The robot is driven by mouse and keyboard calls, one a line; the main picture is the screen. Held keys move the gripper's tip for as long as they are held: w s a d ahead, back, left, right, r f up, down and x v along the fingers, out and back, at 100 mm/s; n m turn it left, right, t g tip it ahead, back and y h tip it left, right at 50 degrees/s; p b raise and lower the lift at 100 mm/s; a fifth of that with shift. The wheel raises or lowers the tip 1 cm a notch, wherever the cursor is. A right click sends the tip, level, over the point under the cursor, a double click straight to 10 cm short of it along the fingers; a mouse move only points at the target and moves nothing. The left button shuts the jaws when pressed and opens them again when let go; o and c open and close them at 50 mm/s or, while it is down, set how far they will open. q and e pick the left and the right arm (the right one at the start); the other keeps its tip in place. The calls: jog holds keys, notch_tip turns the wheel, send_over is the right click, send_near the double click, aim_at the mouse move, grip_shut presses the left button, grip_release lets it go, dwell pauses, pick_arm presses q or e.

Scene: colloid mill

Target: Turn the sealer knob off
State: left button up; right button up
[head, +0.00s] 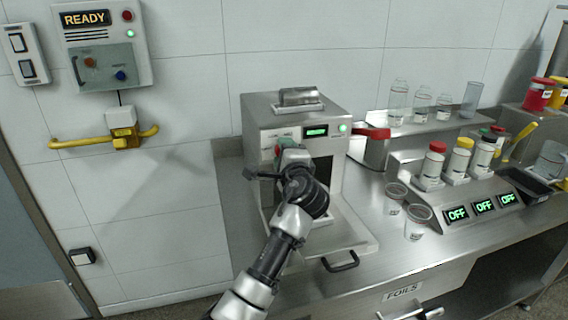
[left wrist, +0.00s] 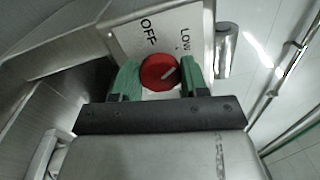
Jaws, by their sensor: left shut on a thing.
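The sealer (head: 262,120) is a steel box on the counter with a lit green display and a green light on its front. My left gripper (head: 290,150) is at the left of its front face, and the arm hides the knob in the head view. In the left wrist view the red round knob (left wrist: 156,70) sits between the green fingers of my left gripper (left wrist: 160,76), which is shut on it. A panel (left wrist: 150,42) beside the knob reads OFF and LOW. The knob's pale pointer mark aims up and right, nearer LOW than OFF. My right gripper is not in view.
A red lever (head: 372,134) sticks out at the sealer's right. A tray with a black handle (head: 340,262) juts out in front. Cups (head: 418,220) and a bottle stand with OFF displays (head: 484,208) are to the right. A READY panel (head: 100,45) hangs on the wall.

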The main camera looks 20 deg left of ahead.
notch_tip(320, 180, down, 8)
jog(key=b, duration=0.7)
pick_arm(q)
jog(key=shift+n+g+y+b, duration=0.35)
jog(key=shift+n+b, duration=0.6)
jog(key=shift+n, duration=4.95)
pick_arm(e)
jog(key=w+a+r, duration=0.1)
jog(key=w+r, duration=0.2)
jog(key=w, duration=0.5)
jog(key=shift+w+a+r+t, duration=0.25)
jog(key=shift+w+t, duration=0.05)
pick_arm(q)
jog(key=o, duration=0.9)
jog(key=shift+f, duration=0.1)
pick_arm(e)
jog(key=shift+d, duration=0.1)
